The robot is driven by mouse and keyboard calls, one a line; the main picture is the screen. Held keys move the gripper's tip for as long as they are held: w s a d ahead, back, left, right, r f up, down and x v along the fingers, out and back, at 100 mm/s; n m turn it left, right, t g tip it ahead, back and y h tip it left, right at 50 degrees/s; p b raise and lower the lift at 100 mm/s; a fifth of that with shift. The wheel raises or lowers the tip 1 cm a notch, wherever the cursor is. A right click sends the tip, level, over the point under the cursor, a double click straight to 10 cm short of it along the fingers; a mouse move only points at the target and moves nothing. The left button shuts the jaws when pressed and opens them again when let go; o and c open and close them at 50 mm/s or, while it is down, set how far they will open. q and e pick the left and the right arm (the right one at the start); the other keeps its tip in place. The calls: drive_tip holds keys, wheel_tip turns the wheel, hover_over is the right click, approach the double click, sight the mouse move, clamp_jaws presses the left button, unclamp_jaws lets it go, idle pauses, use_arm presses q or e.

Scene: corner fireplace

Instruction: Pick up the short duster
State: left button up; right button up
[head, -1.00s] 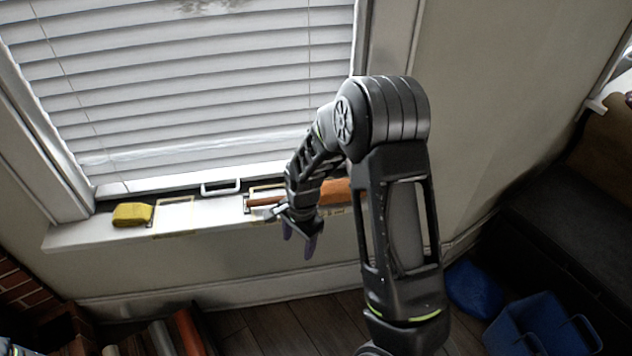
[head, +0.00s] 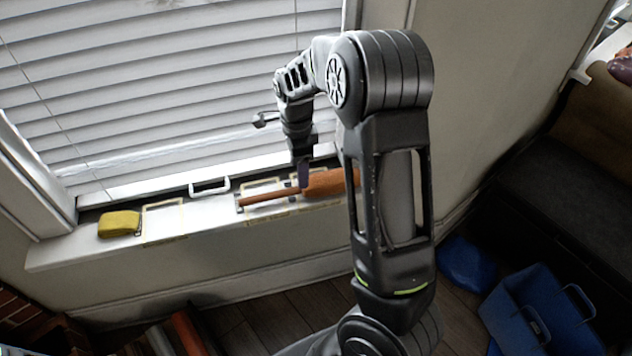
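The short duster lies on the white windowsill (head: 110,250), with a thin brown handle (head: 268,198) pointing left and a thicker orange-brown head (head: 325,183) to the right. The head's right end is hidden behind my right arm. My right gripper (head: 303,174) points down at the duster, where the handle meets the head. A dark purplish finger overlaps the duster there. I cannot tell whether it touches, and the gap between the fingers does not show. My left gripper is not in view.
A yellow sponge (head: 119,224) sits at the sill's left, beside yellow outlined rectangles. A white handle-like piece (head: 209,187) stands at the sill's back, near the window blinds (head: 170,90). A blue caddy (head: 530,312) and blue item (head: 465,264) are on the floor at right.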

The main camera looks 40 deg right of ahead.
drive_tip(key=shift+s, duration=0.1)
drive_tip(key=shift+f, duration=1.3)
drive_tip(key=shift+f, duration=0.1)
wheel_tip(320, 180, down, 5)
drive_tip(key=shift+a+p, duration=0.1)
drive_tip(key=shift+p, duration=0.25)
drive_tip(key=shift+c, duration=0.4)
clamp_jaws()
